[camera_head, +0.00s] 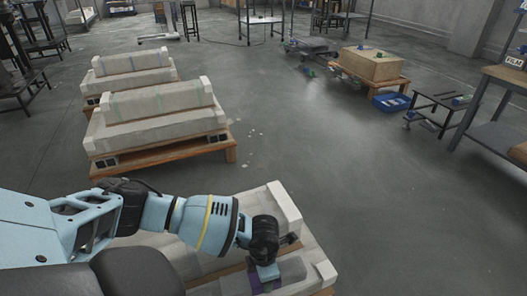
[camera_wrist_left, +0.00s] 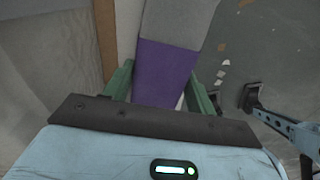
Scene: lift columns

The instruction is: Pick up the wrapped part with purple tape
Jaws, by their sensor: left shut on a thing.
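The wrapped part is a long grey bundle with a band of purple tape (camera_wrist_left: 163,72). In the left wrist view its grey wrap (camera_wrist_left: 176,22) runs up from the tape. My left gripper (camera_wrist_left: 160,88) has one green finger on each side of the purple band and is shut on the part there. In the head view the part (camera_head: 291,269) lies in the nearest pale packing on a pallet, low in the picture. My left gripper (camera_head: 267,274) reaches down onto it from above, and its fingers are mostly hidden. My right gripper is not seen in the head view.
Two more pale packed loads on wooden pallets (camera_head: 165,151) stand beyond, at left. A large box (camera_head: 370,66) on a pallet, a blue bin (camera_head: 391,102) and a shelf (camera_head: 497,135) are at right. The floor between is mostly clear, with small white scraps (camera_head: 251,134).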

